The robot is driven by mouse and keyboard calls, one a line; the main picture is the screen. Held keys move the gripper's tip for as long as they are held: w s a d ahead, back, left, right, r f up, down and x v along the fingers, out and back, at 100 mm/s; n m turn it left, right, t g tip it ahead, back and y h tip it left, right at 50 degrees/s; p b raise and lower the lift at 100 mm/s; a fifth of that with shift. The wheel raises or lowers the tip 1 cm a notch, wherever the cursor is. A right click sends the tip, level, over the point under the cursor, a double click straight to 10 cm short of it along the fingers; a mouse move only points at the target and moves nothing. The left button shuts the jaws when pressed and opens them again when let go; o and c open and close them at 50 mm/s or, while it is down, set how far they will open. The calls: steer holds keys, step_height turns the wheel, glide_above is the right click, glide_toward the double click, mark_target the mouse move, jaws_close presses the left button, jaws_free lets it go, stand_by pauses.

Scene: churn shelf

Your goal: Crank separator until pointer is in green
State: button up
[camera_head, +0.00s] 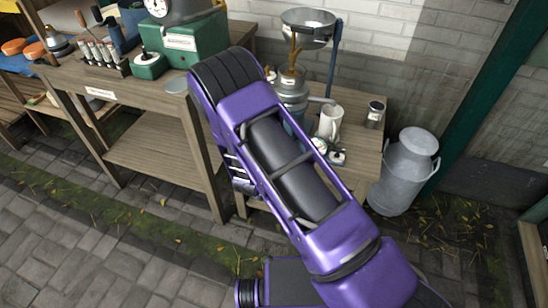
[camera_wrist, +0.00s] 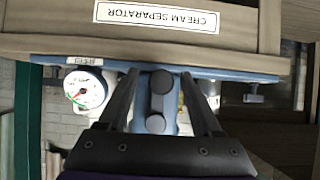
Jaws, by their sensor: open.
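The cream separator (camera_head: 292,88) stands on a wooden table, with a metal bowl (camera_head: 308,18) on top. My purple arm hides part of it and my gripper in the head view. In the wrist view, which is upside down, my gripper (camera_wrist: 160,78) is open. Its two dark fingers lie either side of a blue-grey part with two dark round ends (camera_wrist: 162,82), perhaps the crank; contact cannot be told. The round white gauge (camera_wrist: 85,90) is left of the fingers, with red and green marks; the pointer's exact place is too small to tell. The gauge also shows in the head view (camera_head: 320,145).
The table edge (camera_wrist: 235,38) carries a CREAM SEPARATOR label (camera_wrist: 157,17). A white jug (camera_head: 331,122) and a small metal canister (camera_head: 375,114) stand beside the separator. A milk can (camera_head: 405,170) stands on the right. A workbench (camera_head: 150,165) with a green scale (camera_head: 190,40) is left.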

steer(key=p+v, duration=0.3)
steer(key=v, duration=0.5)
stand_by(0.4)
stand_by(0.4)
